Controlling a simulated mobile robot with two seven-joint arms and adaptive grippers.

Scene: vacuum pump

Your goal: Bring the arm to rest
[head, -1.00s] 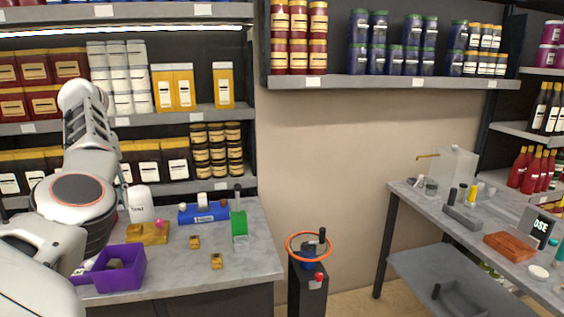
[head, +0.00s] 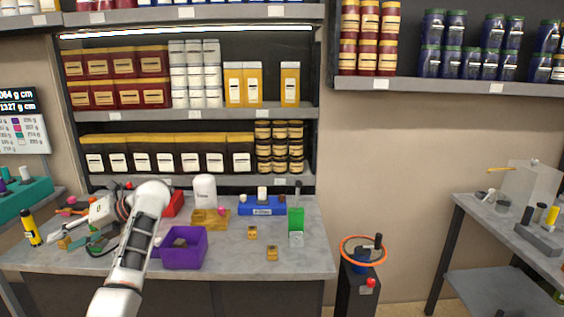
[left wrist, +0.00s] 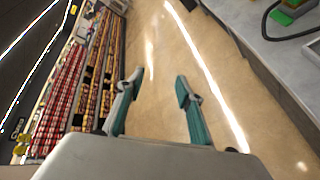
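My left arm (head: 138,235) comes in from the lower left in the head view and reaches up over the left part of the workbench. Its hand is folded to the left, over or in front of the clutter there, and its fingers are hard to make out in that view. In the left wrist view, my left gripper (left wrist: 157,84) shows two teal fingers spread apart with nothing between them. Bare floor lies beyond the fingertips. My right arm and gripper are not in view.
The workbench (head: 225,262) carries a purple bin (head: 184,250), a blue holder (head: 262,207), a green part (head: 296,220) and a white bottle (head: 205,190). A pedestal with an orange ring (head: 363,250) stands to its right. Counter edge (left wrist: 272,75) runs along the right in the wrist view.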

